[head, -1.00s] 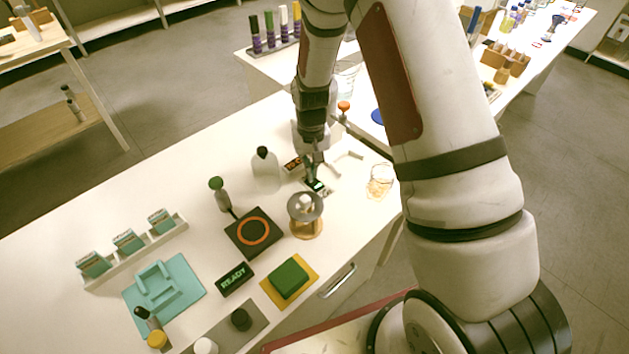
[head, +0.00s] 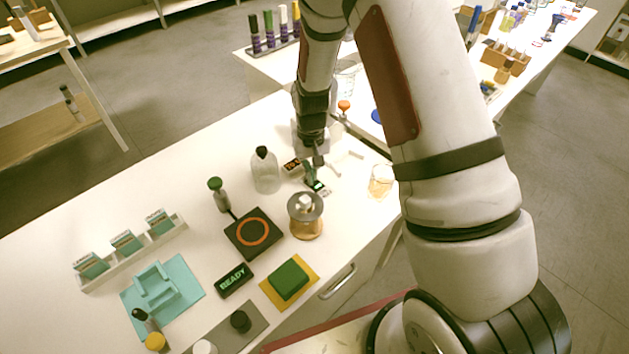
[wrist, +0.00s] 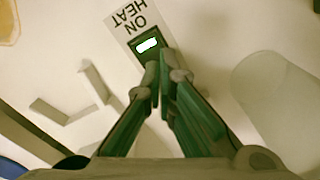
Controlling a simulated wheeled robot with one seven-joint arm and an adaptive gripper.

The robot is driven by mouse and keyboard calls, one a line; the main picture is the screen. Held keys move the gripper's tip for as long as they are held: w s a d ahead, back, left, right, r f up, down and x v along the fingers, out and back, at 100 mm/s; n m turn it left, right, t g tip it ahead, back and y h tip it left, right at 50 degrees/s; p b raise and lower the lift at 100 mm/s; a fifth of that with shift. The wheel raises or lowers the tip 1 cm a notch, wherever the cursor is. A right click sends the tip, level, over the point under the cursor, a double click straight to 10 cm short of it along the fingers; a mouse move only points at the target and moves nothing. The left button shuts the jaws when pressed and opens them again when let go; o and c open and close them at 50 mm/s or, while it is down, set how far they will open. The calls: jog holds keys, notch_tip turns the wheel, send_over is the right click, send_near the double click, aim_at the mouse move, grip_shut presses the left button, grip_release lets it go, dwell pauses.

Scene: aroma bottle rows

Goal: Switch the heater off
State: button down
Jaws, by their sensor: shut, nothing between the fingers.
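The heater switch (wrist: 147,43) is a dark rocker with a lit green-white window on a pale plate lettered HEAT ON. In the head view the switch (head: 319,187) is small, near the right side of the white table. My gripper (wrist: 164,60) is shut and empty, with its fingertips right at the near edge of the switch; whether they touch it I cannot tell. In the head view my gripper (head: 312,178) points down beside the switch and partly hides its plate. The heater (head: 253,233), a dark square plate with an orange ring, lies to the lower left.
A clear bottle with a black cap (head: 265,171) stands left of my gripper. A glass beaker (head: 381,181) stands to the right and a wooden-based burner stand (head: 305,215) below. A READY display (head: 235,280) and a green block (head: 289,279) are nearer the front.

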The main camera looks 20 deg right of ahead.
jog(key=shift+f, duration=0.2)
jog(key=shift+r+p, duration=1.45)
jog(key=shift+r, duration=2.1)
notch_tip(320, 180, up, 10)
send_over(314, 186)
jog(key=s+r+t, duration=0.2)
jog(key=s+r, duration=0.5)
jog(key=r, duration=0.4)
jog(key=s+r+t, duration=0.1)
jog(key=s+r, duration=0.3)
jog(key=s, duration=0.6)
jog(key=s+r+n+t, duration=0.1)
jog(key=s+r, duration=0.4)
jog(key=s, duration=0.4)
jog(key=shift+s+d+r, duration=0.2)
jog(key=shift+s+d, duration=0.05)
jog(key=shift+s, duration=0.15)
